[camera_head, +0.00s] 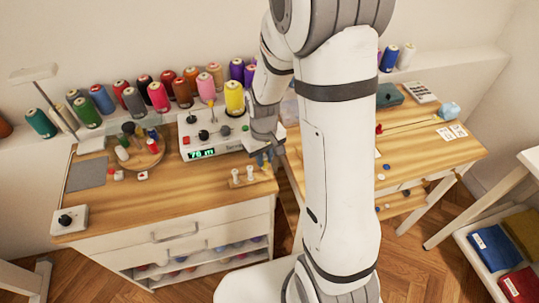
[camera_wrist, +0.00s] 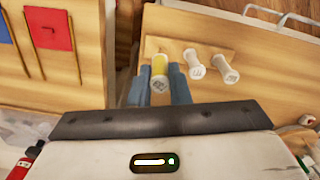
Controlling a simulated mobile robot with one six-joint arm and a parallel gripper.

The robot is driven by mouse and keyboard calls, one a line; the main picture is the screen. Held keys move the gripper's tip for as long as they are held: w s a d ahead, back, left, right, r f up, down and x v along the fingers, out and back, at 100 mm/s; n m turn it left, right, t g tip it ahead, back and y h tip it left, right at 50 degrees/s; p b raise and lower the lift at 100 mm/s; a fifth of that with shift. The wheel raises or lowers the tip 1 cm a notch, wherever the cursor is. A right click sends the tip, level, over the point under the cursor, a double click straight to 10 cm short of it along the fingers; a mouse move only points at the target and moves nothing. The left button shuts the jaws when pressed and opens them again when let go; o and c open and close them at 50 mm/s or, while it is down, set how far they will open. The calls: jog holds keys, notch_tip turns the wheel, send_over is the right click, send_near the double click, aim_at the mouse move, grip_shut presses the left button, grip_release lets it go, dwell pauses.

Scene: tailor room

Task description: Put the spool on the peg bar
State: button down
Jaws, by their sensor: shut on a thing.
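My gripper (camera_wrist: 160,90) is shut on a small spool with yellow thread and a white end (camera_wrist: 160,80), held between its blue fingers. In the wrist view the spool is over the left part of the wooden peg bar (camera_wrist: 175,46); I cannot tell whether it touches the bar or a peg. Two white spools (camera_wrist: 197,66) (camera_wrist: 226,70) stand on the bar to its right. In the head view the peg bar (camera_head: 254,181) lies near the table's right front corner, and my gripper (camera_head: 264,157) is just above its right end. The held spool is hard to make out there.
A white winding machine (camera_head: 205,135) with a yellow cone stands behind the bar. A round wooden holder (camera_head: 145,160) with small spools is to the left. Several thread cones line the back ledge. A gap separates this table from the right one (camera_head: 425,145).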

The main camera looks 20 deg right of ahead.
jog(key=shift+f+b, duration=0.85)
jog(key=shift+f, duration=0.2)
jog(key=shift+f+b, duration=0.5)
jog(key=shift+f, duration=0.1)
jog(key=c, duration=1.3)
grip_release()
jog(key=shift+r, duration=0.1)
jog(key=s+d+r+m+t+p, duration=0.1)
jog(key=s+r+p, duration=0.2)
jog(key=r, duration=0.7)
jog(key=s+r+t+p, duration=0.1)
jog(key=s+r+p, duration=0.2)
jog(key=r, duration=0.6)
jog(key=shift+s+d+r+m+t, duration=0.1)
jog(key=shift+s+r+m+t, duration=0.2)
jog(key=shift+s+r, duration=1)
jog(key=shift+s+d+r+m+t, duration=0.15)
jog(key=shift+s+r+m, duration=0.2)
jog(key=shift+s+r, duration=1)
jog(key=shift+s+d+r+m+t, duration=0.15)
jog(key=shift+s+r+m, duration=0.2)
jog(key=shift+s+r, duration=0.95)
